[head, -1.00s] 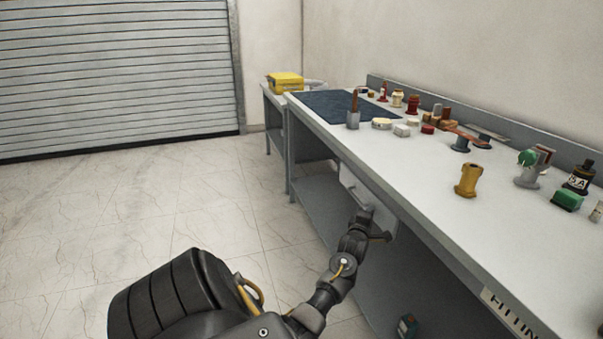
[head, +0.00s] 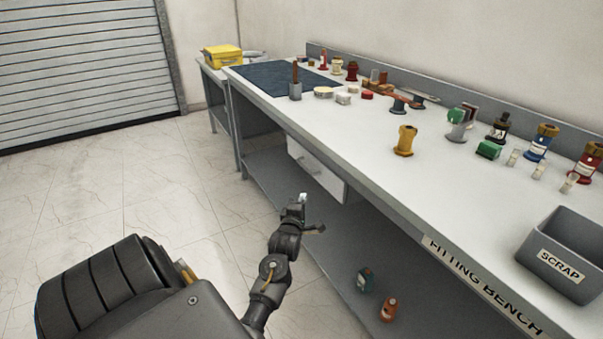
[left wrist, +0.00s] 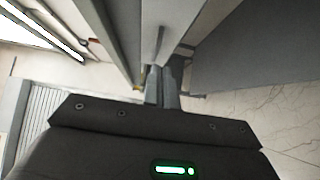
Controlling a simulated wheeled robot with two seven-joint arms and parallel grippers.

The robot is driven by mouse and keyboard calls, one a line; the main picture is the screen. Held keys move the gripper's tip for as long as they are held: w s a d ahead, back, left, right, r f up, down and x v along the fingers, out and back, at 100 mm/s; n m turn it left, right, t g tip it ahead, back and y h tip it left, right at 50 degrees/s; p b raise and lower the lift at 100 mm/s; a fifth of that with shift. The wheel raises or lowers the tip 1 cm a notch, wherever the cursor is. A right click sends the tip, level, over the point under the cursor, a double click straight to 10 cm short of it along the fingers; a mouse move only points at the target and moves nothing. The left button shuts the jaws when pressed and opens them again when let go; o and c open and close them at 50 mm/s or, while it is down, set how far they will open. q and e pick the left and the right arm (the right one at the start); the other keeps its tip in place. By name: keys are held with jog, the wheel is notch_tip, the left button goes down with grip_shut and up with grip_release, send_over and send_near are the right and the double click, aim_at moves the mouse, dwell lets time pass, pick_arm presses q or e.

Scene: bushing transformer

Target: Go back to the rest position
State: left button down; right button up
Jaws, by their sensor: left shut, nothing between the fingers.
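My left gripper (head: 303,199) is in the head view, in front of the bench's long side and below the level of its top. It is shut and empty. In the left wrist view its two fingers (left wrist: 163,88) lie together, pointing at the bench. The white drawer (head: 315,172) under the bench top is just beyond the gripper in the head view; a gap shows between them. My right gripper is not in any view.
The fitting bench (head: 365,150) runs along the right, with several bushings, a yellow-brown one (head: 405,141) and a grey scrap bin (head: 566,262) on top. Two small items (head: 388,308) sit on its lower shelf. A yellow box (head: 222,57) stands on a side table. The floor at left is clear.

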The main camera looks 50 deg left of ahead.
pick_arm(q)
jog(key=shift+s+d, duration=0.35)
